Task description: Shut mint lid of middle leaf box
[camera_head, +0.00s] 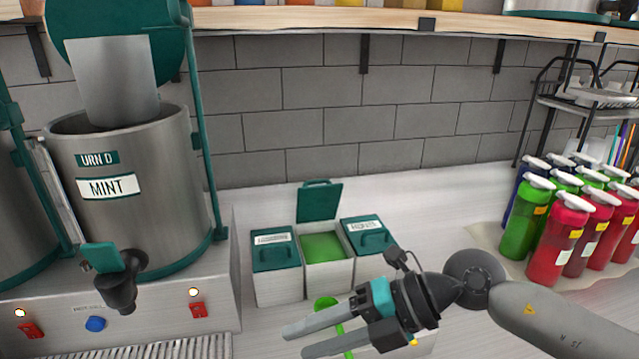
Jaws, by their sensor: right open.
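The middle leaf box (328,276) stands on the counter between two closed boxes and shows green contents. Its green lid (319,203) is open and stands up at the back of the box. The left box lid (274,253) and the right box lid (367,234) are down. My right gripper (296,340) comes in from the right, in front of the boxes and nearer the camera. Its two fingers are apart and point left. It is clear of the lid. My left gripper is not in view.
A bright green scoop-like thing (326,303) shows by my right fingers, partly hidden. A steel mint urn (130,210) with a tap stands left. Green and red bottles (558,240) stand right. A wooden shelf (330,19) runs above.

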